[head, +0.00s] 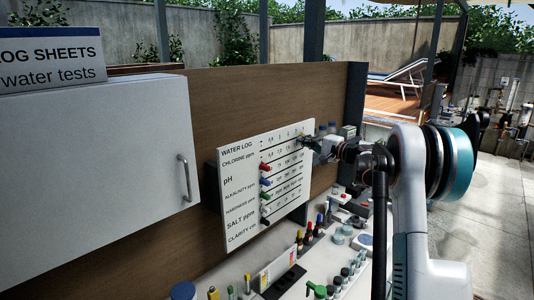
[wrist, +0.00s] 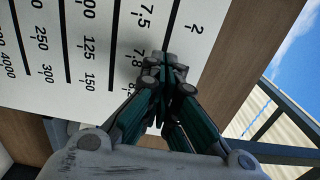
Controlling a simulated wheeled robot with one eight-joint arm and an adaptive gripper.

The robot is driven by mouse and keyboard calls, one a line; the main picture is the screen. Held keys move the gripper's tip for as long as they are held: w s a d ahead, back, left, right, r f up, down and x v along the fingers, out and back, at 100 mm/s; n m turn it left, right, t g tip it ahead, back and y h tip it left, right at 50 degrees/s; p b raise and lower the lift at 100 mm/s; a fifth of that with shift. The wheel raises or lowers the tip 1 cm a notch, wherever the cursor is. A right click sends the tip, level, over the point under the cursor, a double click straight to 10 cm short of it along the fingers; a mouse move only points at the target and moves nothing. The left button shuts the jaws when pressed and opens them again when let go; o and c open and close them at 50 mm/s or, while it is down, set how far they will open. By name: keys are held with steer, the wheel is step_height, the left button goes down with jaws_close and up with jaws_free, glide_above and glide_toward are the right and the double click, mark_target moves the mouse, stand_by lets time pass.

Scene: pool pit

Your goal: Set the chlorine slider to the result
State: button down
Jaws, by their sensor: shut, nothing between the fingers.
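The white water log board (head: 240,205) is fixed to the wooden panel, with printed rows from chlorine at the top down to clarity. Its numbers and dark slots show close up in the wrist view (wrist: 100,20). My gripper (head: 304,141) is at the board's upper right end, at the chlorine row. In the wrist view my gripper (wrist: 164,68) is shut, its fingertips together at the board, near the printed 2 and the 7.5. I cannot make out the chlorine slider; the fingers cover that spot. Coloured knobs, including a red one (head: 264,167), sit at the left of lower rows.
A white cabinet (head: 95,175) with a handle stands left of the board. A dark post (head: 355,115) stands right of the panel.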

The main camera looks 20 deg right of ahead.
steer(key=shift+s+a, duration=0.15)
steer(key=shift+a, duration=0.2)
steer(key=b+v, duration=0.1)
steer(key=v, duration=0.6)
steer(key=shift+b, duration=0.35)
stand_by(0.4)
